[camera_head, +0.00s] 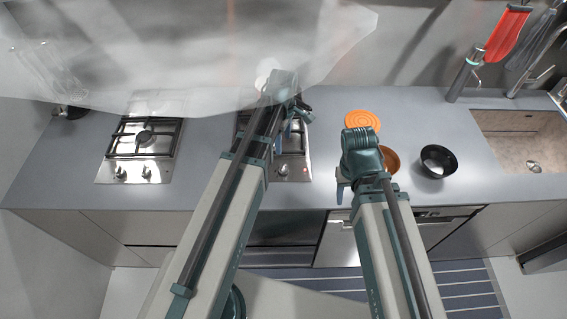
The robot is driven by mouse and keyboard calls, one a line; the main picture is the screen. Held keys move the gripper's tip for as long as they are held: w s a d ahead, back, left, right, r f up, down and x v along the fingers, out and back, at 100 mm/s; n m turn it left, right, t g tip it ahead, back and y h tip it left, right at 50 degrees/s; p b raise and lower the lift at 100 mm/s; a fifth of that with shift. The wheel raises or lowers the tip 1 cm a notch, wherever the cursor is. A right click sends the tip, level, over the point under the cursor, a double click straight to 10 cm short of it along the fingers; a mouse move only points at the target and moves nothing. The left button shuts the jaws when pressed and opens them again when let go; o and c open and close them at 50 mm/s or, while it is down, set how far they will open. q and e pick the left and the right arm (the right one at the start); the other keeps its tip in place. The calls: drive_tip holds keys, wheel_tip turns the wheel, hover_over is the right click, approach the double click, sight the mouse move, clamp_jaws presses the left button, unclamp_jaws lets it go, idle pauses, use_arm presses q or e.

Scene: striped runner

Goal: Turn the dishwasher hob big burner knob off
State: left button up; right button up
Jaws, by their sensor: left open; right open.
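The right hob (295,161), the one nearer the dishwasher front (338,244), is partly hidden behind my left arm. A small knob (283,170) shows at its front edge, with a reddish spot by the right corner. I cannot tell which knob belongs to the big burner. My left gripper (288,127) is over this hob, behind the front knobs, and is open; its fingertips are small and partly hidden. My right gripper (341,188) is open near the counter's front edge, right of the hob, apart from the knobs.
A second hob (143,141) with two front knobs sits to the left. A sink (518,150) is far right. A translucent hood (180,55) hangs above the hobs.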

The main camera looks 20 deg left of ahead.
sight(283, 166)
use_arm(q)
wheel_tip(283, 166, down, 13)
drive_tip(key=b, duration=1.2)
clamp_jaws()
